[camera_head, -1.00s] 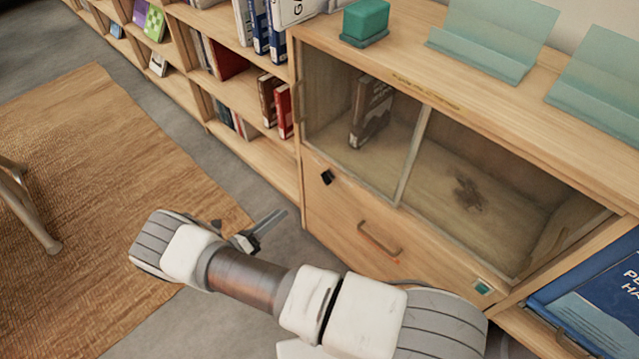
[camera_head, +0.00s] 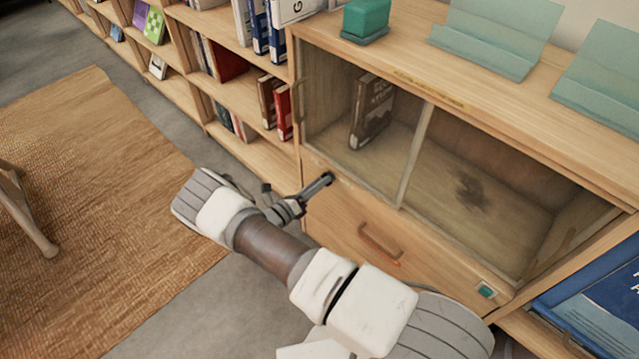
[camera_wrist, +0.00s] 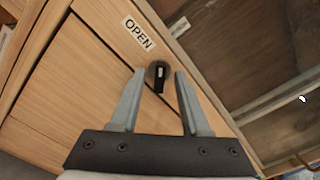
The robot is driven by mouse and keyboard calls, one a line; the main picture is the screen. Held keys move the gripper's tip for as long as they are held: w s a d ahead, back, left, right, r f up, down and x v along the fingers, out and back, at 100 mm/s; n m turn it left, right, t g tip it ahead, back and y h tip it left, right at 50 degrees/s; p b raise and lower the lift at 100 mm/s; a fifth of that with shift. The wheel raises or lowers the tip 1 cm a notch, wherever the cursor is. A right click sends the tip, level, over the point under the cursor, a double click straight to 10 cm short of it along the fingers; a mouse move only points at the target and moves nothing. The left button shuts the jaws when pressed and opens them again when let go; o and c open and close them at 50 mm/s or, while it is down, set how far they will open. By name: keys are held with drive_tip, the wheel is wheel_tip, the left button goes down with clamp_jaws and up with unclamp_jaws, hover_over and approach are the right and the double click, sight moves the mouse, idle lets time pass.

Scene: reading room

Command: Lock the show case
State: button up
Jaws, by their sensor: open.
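The show case (camera_head: 448,115) is a wooden cabinet with glass panes over a drawer front. In the wrist view a black lock knob (camera_wrist: 158,72) with a pale mark sits on the wood below the glass, under a label reading "OPEN" (camera_wrist: 138,33). My gripper (camera_wrist: 159,74) is open, its two fingers on either side of the knob, with visible gaps between. Whether the fingertips reach around the knob in depth I cannot tell. In the head view my gripper (camera_head: 328,178) is at the cabinet's front left and hides the knob.
A dark book (camera_head: 372,112) stands inside behind the glass. The drawer handle (camera_head: 380,243) and a small teal square (camera_head: 486,290) are on the cabinet front. Bookshelves (camera_head: 240,110) run to the left. A teal block (camera_head: 366,18) and clear stands (camera_head: 492,35) are on top.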

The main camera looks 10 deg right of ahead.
drive_tip(key=shift+w+d, duration=0.2)
drive_tip(key=shift+d, duration=0.1)
clamp_jaws()
drive_tip(key=shift+m, duration=0.3)
drive_tip(key=shift+s+d+m+b, duration=0.1)
drive_tip(key=shift+m+b, duration=0.05)
drive_tip(key=shift+m, duration=2.75)
drive_tip(key=shift+s+m+b, duration=0.15)
drive_tip(key=shift+m+b, duration=0.05)
drive_tip(key=shift+m, duration=2.7)
drive_tip(key=shift+s+d+m+b, duration=0.1)
drive_tip(key=shift+m+b, duration=0.05)
drive_tip(key=shift+m, duration=2.75)
